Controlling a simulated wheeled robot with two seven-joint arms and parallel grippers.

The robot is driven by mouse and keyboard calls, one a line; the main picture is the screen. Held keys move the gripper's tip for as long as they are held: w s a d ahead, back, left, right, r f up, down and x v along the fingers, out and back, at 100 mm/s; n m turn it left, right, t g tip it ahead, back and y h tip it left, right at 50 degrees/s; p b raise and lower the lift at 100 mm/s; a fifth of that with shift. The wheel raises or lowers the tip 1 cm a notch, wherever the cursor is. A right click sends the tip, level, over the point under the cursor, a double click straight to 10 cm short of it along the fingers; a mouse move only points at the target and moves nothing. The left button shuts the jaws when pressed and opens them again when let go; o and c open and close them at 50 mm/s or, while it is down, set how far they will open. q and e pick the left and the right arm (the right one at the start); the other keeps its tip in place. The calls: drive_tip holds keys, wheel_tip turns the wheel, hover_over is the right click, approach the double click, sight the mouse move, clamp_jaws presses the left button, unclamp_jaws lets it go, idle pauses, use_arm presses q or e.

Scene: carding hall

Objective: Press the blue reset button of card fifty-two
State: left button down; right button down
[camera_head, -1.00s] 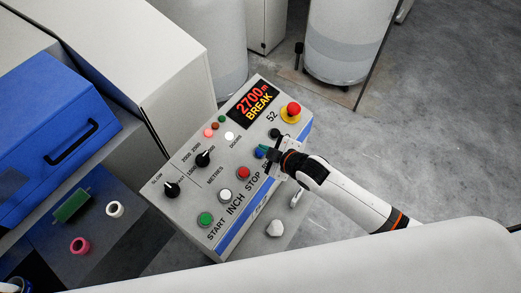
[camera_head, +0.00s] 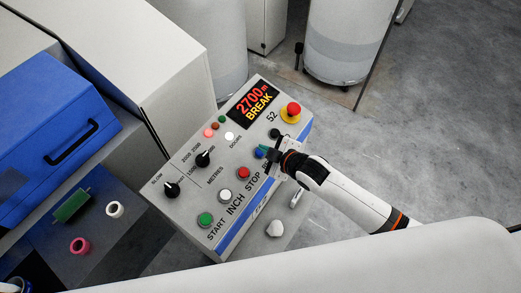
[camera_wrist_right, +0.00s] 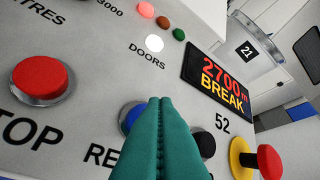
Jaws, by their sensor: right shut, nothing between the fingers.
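The control panel (camera_head: 215,155) is marked 52, and its display (camera_head: 252,101) reads "2700m BREAK". The blue reset button (camera_head: 260,153) sits right of the red stop button (camera_head: 244,172) and is partly hidden by my right gripper (camera_head: 266,150). In the right wrist view the blue button (camera_wrist_right: 131,116) shows just behind and left of the shut green fingertips (camera_wrist_right: 160,101), which cover part of it. The lettering "RE" below it is cut off by the fingers. I cannot tell whether the fingertips touch the button. No left gripper shows.
A red emergency stop on a yellow base (camera_head: 291,112) and a black button (camera_head: 274,133) sit close to the reset button. A white button (camera_head: 225,196) and a green start button (camera_head: 205,219) lie further left. A blue case (camera_head: 50,140) stands at left.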

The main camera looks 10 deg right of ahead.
idle(0.4)
drive_tip(key=shift+w+a+f, duration=0.1)
drive_tip(key=shift+f, duration=0.3)
drive_tip(key=shift+a+f+b, duration=0.1)
drive_tip(key=shift+f+b, duration=0.35)
drive_tip(key=shift+f, duration=0.05)
idle(0.6)
drive_tip(key=shift+r, duration=0.1)
drive_tip(key=shift+d+r+p, duration=0.2)
drive_tip(key=shift+r+p, duration=0.6)
drive_tip(key=shift+p, duration=0.25)
drive_tip(key=r+p, duration=0.3)
drive_tip(key=s+d+r+p, duration=0.1)
drive_tip(key=p, duration=0.1)
drive_tip(key=shift+r, duration=0.4)
